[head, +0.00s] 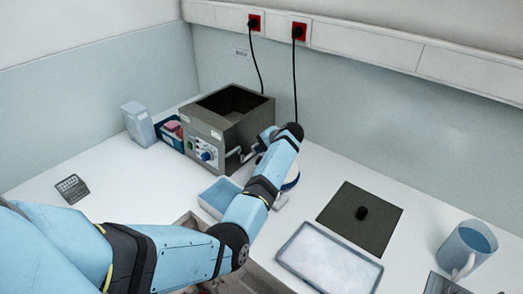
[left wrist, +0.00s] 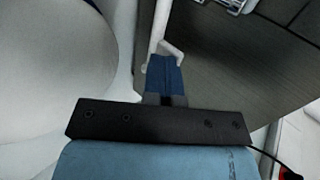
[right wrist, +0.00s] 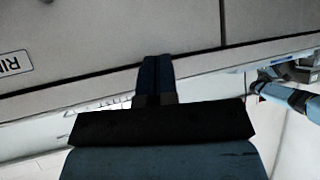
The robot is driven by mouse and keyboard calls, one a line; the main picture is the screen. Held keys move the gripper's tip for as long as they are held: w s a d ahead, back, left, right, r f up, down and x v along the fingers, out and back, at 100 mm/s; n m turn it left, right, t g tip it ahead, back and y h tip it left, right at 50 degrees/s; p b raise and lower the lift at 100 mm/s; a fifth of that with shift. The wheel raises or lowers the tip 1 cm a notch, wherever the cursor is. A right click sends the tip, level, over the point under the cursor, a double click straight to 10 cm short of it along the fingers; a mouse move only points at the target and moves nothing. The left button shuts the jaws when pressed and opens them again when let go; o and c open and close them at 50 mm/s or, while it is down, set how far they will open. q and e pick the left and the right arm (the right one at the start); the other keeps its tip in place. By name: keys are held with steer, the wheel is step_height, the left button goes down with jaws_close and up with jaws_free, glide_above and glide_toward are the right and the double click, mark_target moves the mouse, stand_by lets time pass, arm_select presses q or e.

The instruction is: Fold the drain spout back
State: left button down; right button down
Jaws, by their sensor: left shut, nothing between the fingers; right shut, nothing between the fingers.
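The grey metal bath (head: 230,120) stands at the back left, its top open and a blue knob on its front panel. A thin pale drain spout (head: 233,152) shows at its front right corner. In the left wrist view the spout (left wrist: 157,28) is a pale pipe with an angled end along the grey wall. My left gripper (head: 245,156) is shut and empty, its fingertips (left wrist: 165,60) right at the spout's angled end; I cannot tell whether they touch. My right gripper (right wrist: 157,62) is shut and empty before a pale panel with a label, outside the head view.
A blue basin (head: 214,196) sits in front of the bath, partly behind my left arm. A box (head: 138,124) and a tub with pink contents (head: 168,128) stand left. A black lid (head: 345,222), a pale tray (head: 328,258) and a jug (head: 465,246) are on the right.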

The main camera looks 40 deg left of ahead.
arm_select(q)
steer(key=shift+s+d+r+p, duration=0.15)
steer(key=shift+s+p, duration=0.05)
steer(key=shift+p, duration=0.3)
steer(key=shift+s+d+p, duration=0.3)
steer(key=shift+s+p, duration=0.1)
steer(key=shift+p, duration=0.1)
